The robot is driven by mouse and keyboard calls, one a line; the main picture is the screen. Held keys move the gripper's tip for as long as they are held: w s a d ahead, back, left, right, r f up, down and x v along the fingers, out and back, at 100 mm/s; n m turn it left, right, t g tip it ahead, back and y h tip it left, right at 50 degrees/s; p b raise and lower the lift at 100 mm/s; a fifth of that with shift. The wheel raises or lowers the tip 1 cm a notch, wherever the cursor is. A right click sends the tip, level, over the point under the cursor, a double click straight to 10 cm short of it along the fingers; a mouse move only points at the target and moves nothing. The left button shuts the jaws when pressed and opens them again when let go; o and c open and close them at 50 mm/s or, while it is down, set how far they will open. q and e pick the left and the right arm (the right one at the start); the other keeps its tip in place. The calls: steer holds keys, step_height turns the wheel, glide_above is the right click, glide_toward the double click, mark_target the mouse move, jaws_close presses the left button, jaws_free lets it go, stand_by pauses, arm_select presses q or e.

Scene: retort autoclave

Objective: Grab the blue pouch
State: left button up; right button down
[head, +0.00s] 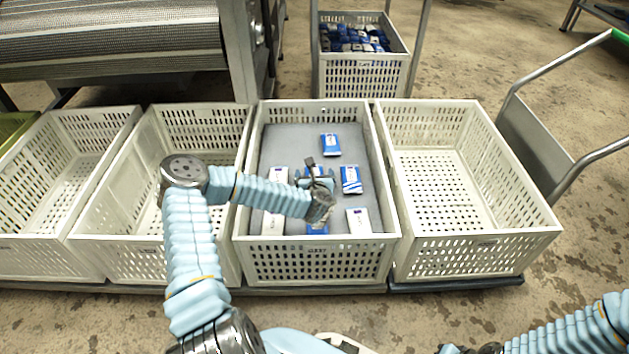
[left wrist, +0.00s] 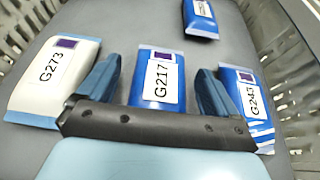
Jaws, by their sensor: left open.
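My left gripper (head: 318,172) is open, low over the grey-lined crate, and partly covers the blue pouch (head: 316,170). In the left wrist view, the blue pouch labelled G217 (left wrist: 150,95) lies between the two spread fingers of the left gripper (left wrist: 157,88), with a gap on each side. Another blue pouch (head: 330,144) lies farther back, also seen in the left wrist view (left wrist: 201,16). A blue pouch labelled G245 (left wrist: 240,85) lies just right of the right finger. My right gripper is out of view.
A white pouch labelled G273 (left wrist: 52,75) lies left of the fingers. More white pouches lie in the crate (head: 315,262), whose walls stand around. Empty crates (head: 470,242) flank it. A crate of blue pouches (head: 362,75) stands behind. A metal cart (head: 535,150) is at right.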

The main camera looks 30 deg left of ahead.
arm_select(q)
steer(key=shift+w+a+f, duration=0.15)
steer(key=shift+w+a, duration=0.05)
steer(key=shift+w, duration=0.15)
steer(key=shift+c, duration=0.4)
steer(key=c, duration=1)
